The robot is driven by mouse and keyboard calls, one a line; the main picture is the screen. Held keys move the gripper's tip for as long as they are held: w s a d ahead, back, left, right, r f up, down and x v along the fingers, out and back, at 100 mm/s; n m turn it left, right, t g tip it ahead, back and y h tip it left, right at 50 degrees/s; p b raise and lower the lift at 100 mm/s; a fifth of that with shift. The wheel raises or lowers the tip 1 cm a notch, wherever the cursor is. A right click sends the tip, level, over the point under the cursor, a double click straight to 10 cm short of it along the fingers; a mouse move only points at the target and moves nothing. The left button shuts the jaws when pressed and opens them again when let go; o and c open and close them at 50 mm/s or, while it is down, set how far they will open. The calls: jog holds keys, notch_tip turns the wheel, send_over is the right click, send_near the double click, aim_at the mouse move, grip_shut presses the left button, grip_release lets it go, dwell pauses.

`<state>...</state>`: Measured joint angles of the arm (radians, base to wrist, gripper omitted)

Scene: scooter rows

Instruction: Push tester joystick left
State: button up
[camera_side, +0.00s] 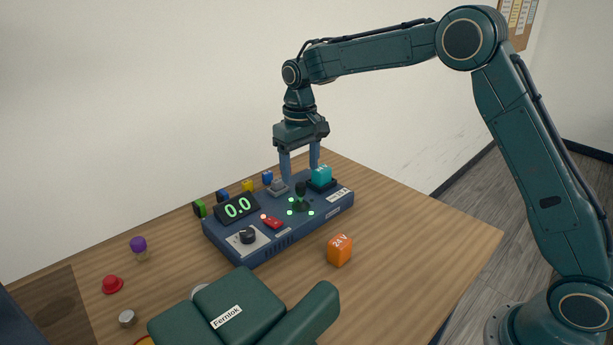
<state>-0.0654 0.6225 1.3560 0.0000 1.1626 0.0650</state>
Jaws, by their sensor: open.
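The tester (277,243) is a dark blue box on the wooden table. Its joystick (300,189) is a short dark stick on the right half of the top panel, with several green lights around its base. It looks about upright. My gripper (301,178) points down over the back right part of the tester, with its two blue-grey fingers apart and nothing seen between them. The fingertips appear behind and above the joystick in this view. I cannot tell whether a finger touches it.
An orange cube (340,250) stands in front. The table's right side is clear.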

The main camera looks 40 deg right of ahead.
jog(key=shift+r, duration=1.6)
jog(key=shift+s+d+r, duration=0.1)
jog(key=shift+s+r, duration=0.3)
jog(key=shift+r, duration=0.1)
jog(key=s+d+r+t, duration=0.1)
jog(key=s+r+t, duration=0.1)
jog(key=s+r, duration=0.5)
jog(key=s+d+r+t, duration=0.1)
jog(key=s+r, duration=0.2)
jog(key=s, duration=0.7)
jog(key=s+d+f+t, duration=0.1)
jog(key=s+f, duration=0.3)
jog(key=s, duration=1.4)
jog(key=shift+d+t, duration=0.15)
jog(key=shift+t, duration=0.65)
